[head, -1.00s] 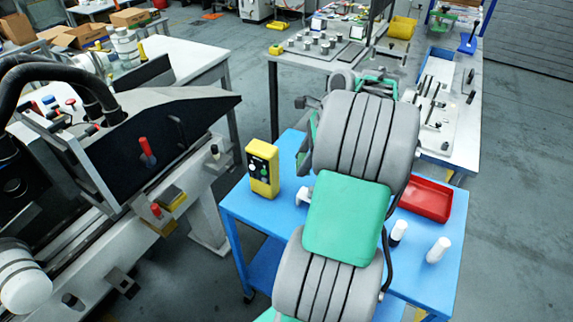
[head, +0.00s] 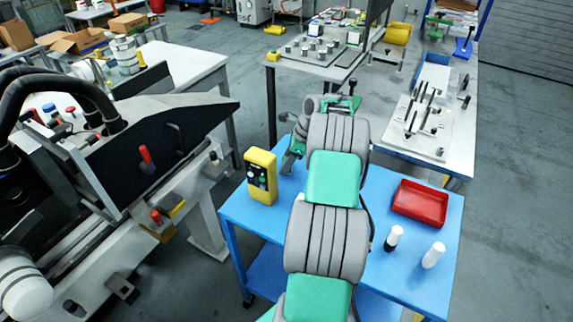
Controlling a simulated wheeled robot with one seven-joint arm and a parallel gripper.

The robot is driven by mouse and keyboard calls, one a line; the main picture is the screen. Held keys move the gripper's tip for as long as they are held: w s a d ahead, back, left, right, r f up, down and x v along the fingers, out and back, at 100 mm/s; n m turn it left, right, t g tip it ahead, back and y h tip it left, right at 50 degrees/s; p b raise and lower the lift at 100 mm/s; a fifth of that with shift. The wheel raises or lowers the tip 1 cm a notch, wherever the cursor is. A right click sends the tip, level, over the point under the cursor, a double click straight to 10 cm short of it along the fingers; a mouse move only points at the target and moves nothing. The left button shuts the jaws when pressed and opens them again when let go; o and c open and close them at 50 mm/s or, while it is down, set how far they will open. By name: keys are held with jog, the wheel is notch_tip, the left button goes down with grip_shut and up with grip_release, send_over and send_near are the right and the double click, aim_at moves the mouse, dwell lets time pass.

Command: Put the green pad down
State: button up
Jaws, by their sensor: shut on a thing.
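My arm reaches from the bottom edge over the blue table. Its far end bends down to the left, and my gripper (head: 289,164) shows only in part there, low over the table's back left area. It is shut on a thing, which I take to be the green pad. My arm has green covers too, and I cannot make out the pad apart from them. Its contact with the table is hidden.
The blue table (head: 243,219) bears a yellow button box (head: 261,176) close left of my gripper. A red tray (head: 420,203) and two white-topped cylinders, left (head: 393,238) and right (head: 433,254), stand at the right. A dark-sided machine (head: 165,150) stands left.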

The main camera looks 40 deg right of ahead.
jog(key=shift+f, duration=0.8)
jog(key=shift+f, duration=0.1)
jog(key=o, duration=1.2)
jog(key=p+v, duration=0.1)
jog(key=v, duration=1.1)
